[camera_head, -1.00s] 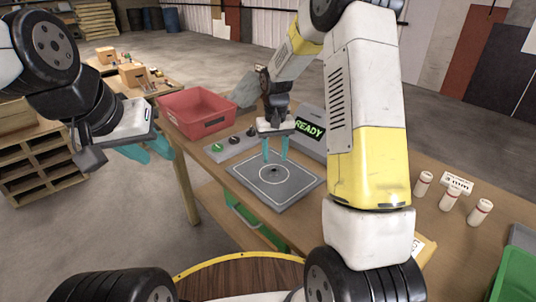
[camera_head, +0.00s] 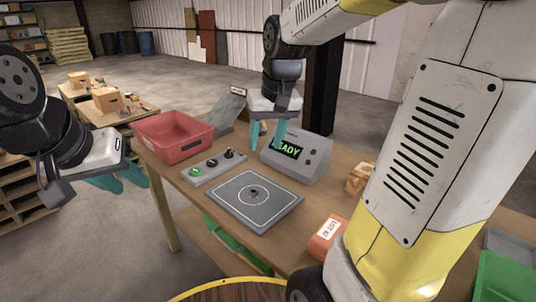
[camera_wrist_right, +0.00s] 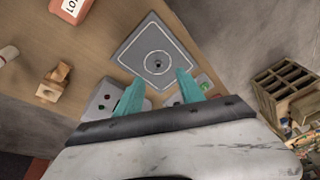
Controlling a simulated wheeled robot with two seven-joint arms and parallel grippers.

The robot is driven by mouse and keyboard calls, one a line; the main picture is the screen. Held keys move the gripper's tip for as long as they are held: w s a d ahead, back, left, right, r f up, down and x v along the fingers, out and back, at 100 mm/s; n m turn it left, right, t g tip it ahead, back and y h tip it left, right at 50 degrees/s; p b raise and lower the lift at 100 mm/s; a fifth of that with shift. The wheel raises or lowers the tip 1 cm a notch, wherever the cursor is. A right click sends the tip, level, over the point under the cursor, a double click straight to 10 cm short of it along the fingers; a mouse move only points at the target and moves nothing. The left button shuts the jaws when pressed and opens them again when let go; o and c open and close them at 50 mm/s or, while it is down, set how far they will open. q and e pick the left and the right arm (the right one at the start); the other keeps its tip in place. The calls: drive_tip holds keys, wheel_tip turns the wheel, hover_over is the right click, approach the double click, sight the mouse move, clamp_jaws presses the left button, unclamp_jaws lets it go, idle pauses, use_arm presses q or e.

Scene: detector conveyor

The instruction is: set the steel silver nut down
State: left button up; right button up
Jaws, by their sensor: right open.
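A small dark nut-like piece (camera_head: 253,191) sits at the middle of the ringed grey plate (camera_head: 284,209) on the table. It also shows at the plate's centre in the right wrist view (camera_wrist_right: 157,65); its steel finish is too small to make out. My right gripper (camera_head: 267,135) is raised behind the plate, in front of the READY console. Its teal fingers are apart with nothing between them, as the right wrist view also shows (camera_wrist_right: 160,80). My left gripper (camera_head: 120,180) hangs left of the table, its teal fingers apart and empty.
A red bin (camera_head: 172,137) stands at the table's back left. A button panel (camera_head: 212,169) lies between it and the plate. The READY console (camera_head: 296,157) is behind the plate. A red labelled box (camera_head: 327,238) and a wooden piece (camera_head: 360,178) lie to the right.

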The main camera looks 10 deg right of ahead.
drive_tip(key=s+r+t+y, duration=0.1)
drive_tip(key=s+r+t, duration=0.1)
drive_tip(key=s, duration=1.1)
drive_tip(key=shift+s+t, duration=0.15)
drive_tip(key=shift+t, duration=0.35)
idle(1.0)
